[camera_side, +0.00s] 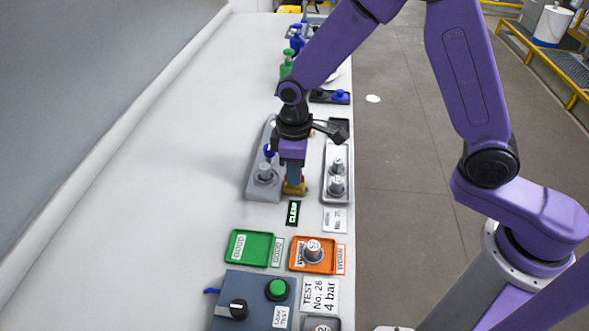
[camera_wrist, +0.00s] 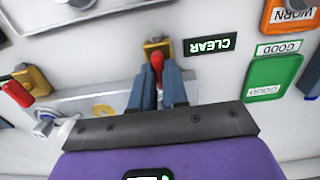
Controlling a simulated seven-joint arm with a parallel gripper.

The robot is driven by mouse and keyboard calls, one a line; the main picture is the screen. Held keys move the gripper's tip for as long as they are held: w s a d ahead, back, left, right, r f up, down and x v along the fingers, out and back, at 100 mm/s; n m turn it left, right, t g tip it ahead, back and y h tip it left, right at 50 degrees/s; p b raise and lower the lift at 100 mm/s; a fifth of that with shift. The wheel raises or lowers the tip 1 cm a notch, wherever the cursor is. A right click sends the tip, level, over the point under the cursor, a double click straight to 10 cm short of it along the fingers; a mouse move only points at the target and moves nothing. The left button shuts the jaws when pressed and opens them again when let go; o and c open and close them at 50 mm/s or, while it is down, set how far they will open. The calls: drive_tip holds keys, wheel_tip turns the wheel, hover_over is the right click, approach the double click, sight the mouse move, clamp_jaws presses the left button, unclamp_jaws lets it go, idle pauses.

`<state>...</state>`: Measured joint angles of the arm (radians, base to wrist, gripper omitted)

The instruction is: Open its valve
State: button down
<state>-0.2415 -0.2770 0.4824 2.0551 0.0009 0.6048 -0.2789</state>
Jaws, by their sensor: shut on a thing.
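A brass valve (camera_side: 295,188) sits on the bench in the side view, at the right front of a grey fixture (camera_side: 254,186). In the wrist view the brass valve (camera_wrist: 157,46) has a red lever (camera_wrist: 157,64) pointing toward me. My gripper (camera_side: 292,180) reaches down over the valve from above. In the wrist view its blue-grey fingers (camera_wrist: 158,84) stand on either side of the red lever and are shut on it. The fingers hide part of the lever. I cannot tell the lever's exact angle to the valve body.
A "CLEAR" sign (camera_side: 293,213) lies close in front. A grey tray (camera_side: 326,196) with metal parts stands at right. Nearer are a green tray (camera_side: 235,246), an orange tray (camera_side: 326,268) and a test box (camera_side: 262,290). Another brass valve (camera_wrist: 38,80) with a red lever shows in the wrist view. The bench's left side is clear.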

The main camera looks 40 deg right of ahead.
idle(0.3)
drive_tip(key=c, duration=1.4)
unclamp_jaws()
wheel_tip(320, 180, up, 18)
drive_tip(key=shift+f, duration=0.2)
drive_tip(key=shift+s, duration=0.1)
drive_tip(key=s+d+f+n, duration=0.1)
drive_tip(key=s+d, duration=0.3)
drive_tip(key=s, duration=0.4)
drive_tip(key=s+d+f+n, duration=0.1)
drive_tip(key=s+d+f, duration=0.2)
drive_tip(key=s, duration=0.6)
drive_tip(key=s+d+f+n, duration=0.1)
drive_tip(key=s+d+f, duration=0.1)
drive_tip(key=s+d, duration=0.5)
drive_tip(key=shift+s+d+f, duration=0.2)
drive_tip(key=shift+s+f, duration=0.1)
drive_tip(key=shift+s, duration=0.4)
